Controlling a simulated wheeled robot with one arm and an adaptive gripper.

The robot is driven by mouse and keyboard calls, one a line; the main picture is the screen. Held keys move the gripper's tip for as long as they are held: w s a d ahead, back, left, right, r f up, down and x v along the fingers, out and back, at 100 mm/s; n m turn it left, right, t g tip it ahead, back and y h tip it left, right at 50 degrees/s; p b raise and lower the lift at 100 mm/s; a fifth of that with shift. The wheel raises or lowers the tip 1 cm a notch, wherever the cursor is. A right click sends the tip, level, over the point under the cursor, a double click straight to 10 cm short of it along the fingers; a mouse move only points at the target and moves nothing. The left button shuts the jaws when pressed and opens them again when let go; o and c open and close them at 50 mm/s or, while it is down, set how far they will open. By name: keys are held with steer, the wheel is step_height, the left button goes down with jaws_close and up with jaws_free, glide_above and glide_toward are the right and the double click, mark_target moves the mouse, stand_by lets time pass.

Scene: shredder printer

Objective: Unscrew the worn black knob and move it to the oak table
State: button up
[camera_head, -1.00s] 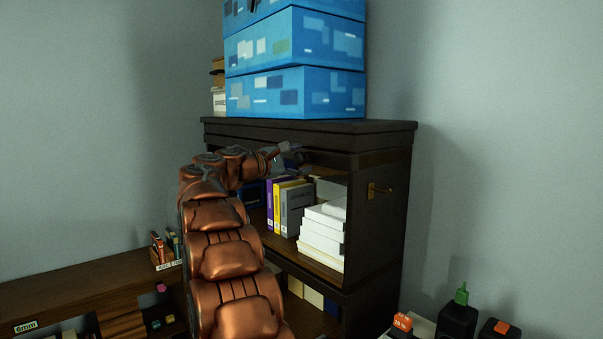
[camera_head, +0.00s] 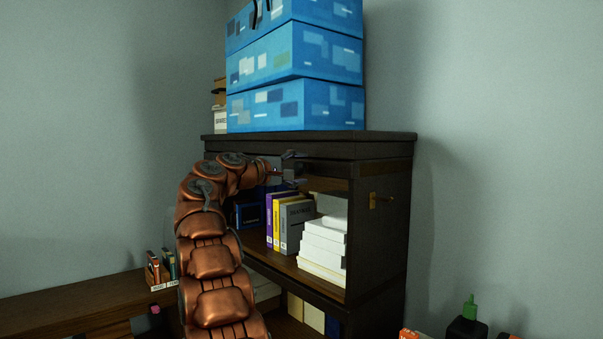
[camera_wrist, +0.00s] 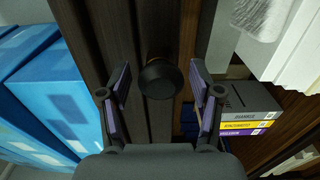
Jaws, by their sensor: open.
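The round black knob (camera_wrist: 160,78) sits on the dark cabinet front in the wrist view, with a short brassy neck behind it. My gripper (camera_wrist: 158,84) is open, with one purple-padded finger on each side of the knob. Gaps show between the pads and the knob. In the head view my gripper (camera_head: 291,168) is at the upper front of the dark cabinet (camera_head: 385,230), and I cannot make out the knob there. A brown wooden surface (camera_head: 75,305) lies at the lower left; I cannot tell whether it is the oak table.
Blue patterned boxes (camera_head: 295,60) are stacked on the cabinet top. Books (camera_head: 290,222) and a white stack (camera_head: 322,250) fill the shelf just below my gripper. A brass fitting (camera_head: 381,200) sticks out of the cabinet's right side.

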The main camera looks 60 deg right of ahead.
steer(key=shift+f, duration=0.1)
steer(key=shift+m+b, duration=0.35)
steer(key=shift+m, duration=0.15)
steer(key=shift+m+b, duration=0.3)
steer(key=shift+m, duration=1.9)
steer(key=shift+m+p, duration=0.3)
steer(key=shift+p, duration=0.05)
steer(key=shift+r+m+p, duration=0.2)
steer(key=shift+m+p, duration=1.35)
steer(key=shift+m, duration=0.35)
steer(key=shift+f, duration=0.15)
